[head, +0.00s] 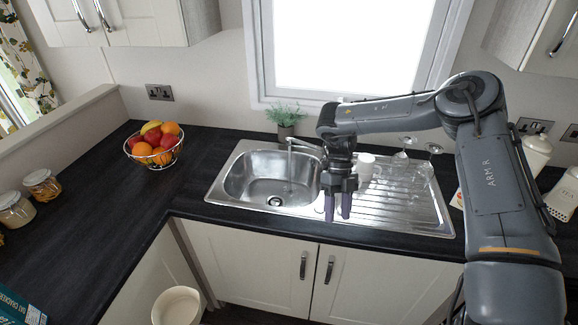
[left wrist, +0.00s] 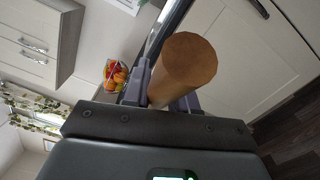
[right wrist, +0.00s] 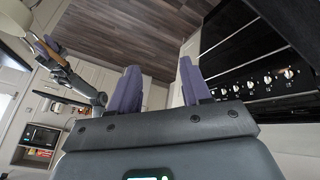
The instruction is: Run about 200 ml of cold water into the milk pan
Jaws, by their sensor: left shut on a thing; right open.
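The milk pan (head: 178,306) is cream and hangs low in front of the worktop, at the bottom of the head view. Its pale side also shows in the right wrist view (right wrist: 12,18). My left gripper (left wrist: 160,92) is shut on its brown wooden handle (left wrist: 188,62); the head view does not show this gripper. My right gripper (head: 338,205) is open and empty, fingers down, in front of the sink's right part. The tap (head: 303,146) arches over the steel sink bowl (head: 240,180). A thin pale streak drops below its spout; I cannot tell whether it is water.
A white cup (head: 365,166) and upturned glasses (head: 403,152) stand on the drainer (head: 410,205). A fruit bowl (head: 152,158) stands left of the sink. A plant (head: 286,118) stands behind the tap. The dark worktop (head: 110,220) at the left is mostly clear.

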